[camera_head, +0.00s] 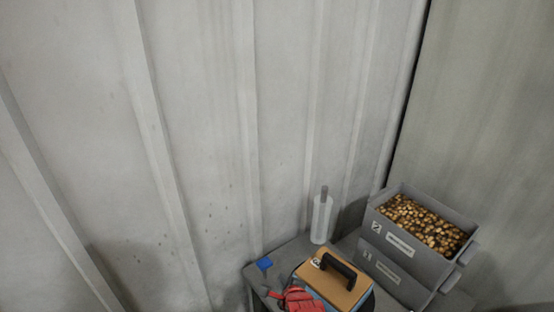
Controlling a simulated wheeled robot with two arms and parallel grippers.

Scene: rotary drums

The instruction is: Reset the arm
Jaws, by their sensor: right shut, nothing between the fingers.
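Neither of my grippers can be made out in the head view, and no arm of mine shows clearly. The view is tilted, with a grey table (291,250) at the bottom right. On it stands a tan-topped box (325,284) with a black handle on top. A red crumpled item (297,299) lies at its left side. The lower part of the box is cut off by the picture's bottom edge.
Two stacked grey crates (397,247) stand at the right, the upper one full of golden-brown pieces (425,222). A pale bottle (321,217) stands behind the box. A small blue item (264,264) sits at the table's left edge. Ribbed grey walls (200,120) fill the rest.

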